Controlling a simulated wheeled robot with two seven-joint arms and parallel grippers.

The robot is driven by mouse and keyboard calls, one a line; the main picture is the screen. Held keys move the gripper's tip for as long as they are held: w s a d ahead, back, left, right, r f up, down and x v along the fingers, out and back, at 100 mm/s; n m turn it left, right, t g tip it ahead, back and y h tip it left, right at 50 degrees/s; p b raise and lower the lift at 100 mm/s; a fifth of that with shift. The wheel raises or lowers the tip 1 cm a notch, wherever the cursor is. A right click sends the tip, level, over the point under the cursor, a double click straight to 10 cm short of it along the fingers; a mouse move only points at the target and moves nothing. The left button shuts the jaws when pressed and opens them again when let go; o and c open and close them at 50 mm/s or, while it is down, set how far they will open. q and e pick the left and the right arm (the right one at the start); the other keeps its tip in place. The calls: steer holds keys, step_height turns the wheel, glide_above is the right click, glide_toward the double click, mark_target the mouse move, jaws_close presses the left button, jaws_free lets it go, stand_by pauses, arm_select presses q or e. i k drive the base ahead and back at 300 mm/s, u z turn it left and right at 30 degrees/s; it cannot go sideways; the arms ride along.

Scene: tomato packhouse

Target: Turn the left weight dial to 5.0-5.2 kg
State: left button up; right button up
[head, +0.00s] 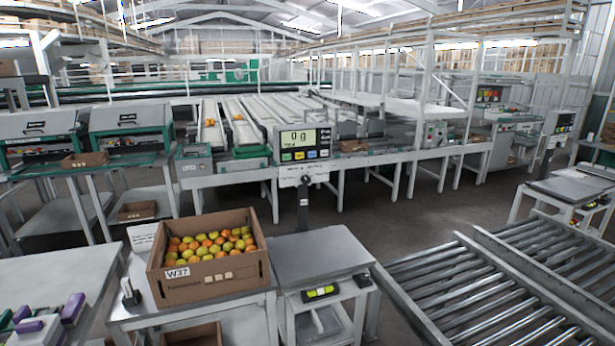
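I cannot make out a weight dial for certain in the head view. A scale display (305,140) stands on a post behind a bare grey weighing platform (322,252) and appears to read 0 g. It has coloured buttons under its screen. A second, smaller display (560,124) stands at the right above another platform (568,190); its reading is too small to tell. A grey control box (434,134) with small coloured parts sits on the sorting line, too far to show its markings. Neither of my grippers is in view.
A roller conveyor (490,290) fills the lower right. A table (50,285) with purple and green items is at lower left. Dark floor shows behind the platform.

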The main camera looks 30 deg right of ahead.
mark_target(306, 179)
steer(key=z, duration=0.5)
steer(key=i, duration=0.85)
steer(key=z, duration=1.45)
steer(key=i, duration=0.45)
steer(key=z, duration=0.35)
